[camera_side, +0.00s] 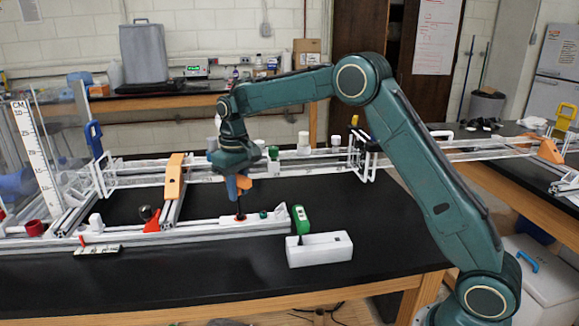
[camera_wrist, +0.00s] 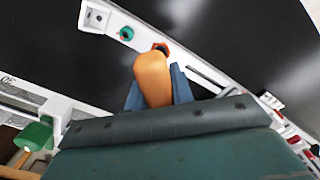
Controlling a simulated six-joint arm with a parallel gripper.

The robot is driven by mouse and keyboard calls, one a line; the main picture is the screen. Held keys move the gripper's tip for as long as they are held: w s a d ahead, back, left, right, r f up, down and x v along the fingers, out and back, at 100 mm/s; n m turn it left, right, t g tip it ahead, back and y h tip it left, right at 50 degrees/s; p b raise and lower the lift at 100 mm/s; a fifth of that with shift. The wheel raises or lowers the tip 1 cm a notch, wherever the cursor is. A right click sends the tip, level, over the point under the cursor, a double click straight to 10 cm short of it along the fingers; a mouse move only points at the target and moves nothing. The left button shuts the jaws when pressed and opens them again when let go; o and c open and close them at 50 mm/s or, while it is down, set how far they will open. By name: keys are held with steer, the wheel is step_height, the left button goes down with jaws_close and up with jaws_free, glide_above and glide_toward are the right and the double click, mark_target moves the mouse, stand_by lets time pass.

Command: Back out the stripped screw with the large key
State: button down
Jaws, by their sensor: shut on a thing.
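My gripper (camera_side: 236,186) is shut on an orange-handled key (camera_side: 244,183) above the white rail (camera_side: 210,228). In the wrist view the orange handle (camera_wrist: 152,78) sits between my blue fingers. The key's dark shaft points down to a red-ringed spot (camera_side: 240,217) on the rail. The screw there is hidden by the key, so I cannot tell whether the tip is seated in it. A green-ringed spot (camera_side: 263,214) lies to its right, and it also shows in the wrist view (camera_wrist: 126,33). A green-handled key (camera_side: 300,220) stands in the white block (camera_side: 320,250).
An orange bracket (camera_side: 174,178) and a red wedge (camera_side: 152,222) are left of my gripper. White and green jars (camera_side: 303,143) stand along the rear rail.

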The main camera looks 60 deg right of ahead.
steer(key=shift+f+n, duration=0.1)
steer(key=shift+n, duration=0.8)
steer(key=shift+n, duration=1.2)
steer(key=shift+n, duration=1.5)
steer(key=shift+n, duration=1.5)
